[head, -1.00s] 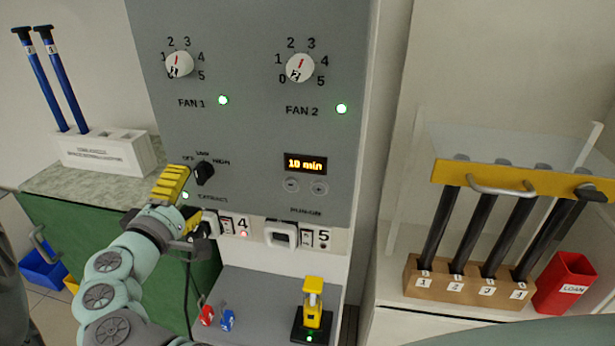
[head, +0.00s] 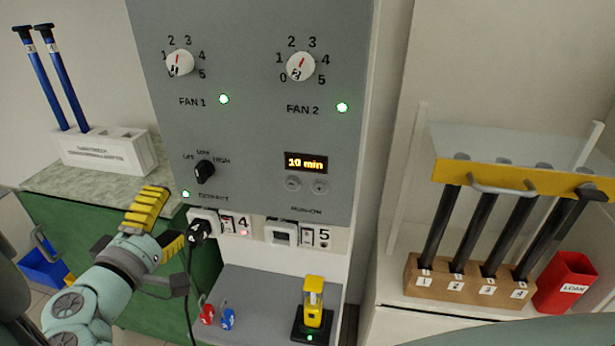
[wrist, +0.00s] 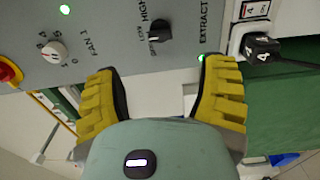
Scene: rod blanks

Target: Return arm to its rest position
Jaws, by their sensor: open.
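My gripper (head: 160,225) has yellow ridged fingers and stands in front of the grey control panel (head: 260,130), left of the extract knob and the plugged-in black plug. In the wrist view my gripper (wrist: 165,95) is open with nothing between its fingers. The extract knob (head: 204,171) points up toward LOW in the head view, and it also shows in the wrist view (wrist: 160,32). The black plug (head: 198,231) sits in the left socket, apart from the fingers.
Blue rods (head: 62,90) stand in a white block (head: 105,152) on the left counter. Black rods (head: 478,235) stand in a wooden block (head: 460,283) behind a yellow bar (head: 520,177). A red LOAN bin (head: 566,283) is beside them. A yellow device (head: 313,300) sits on the lower shelf.

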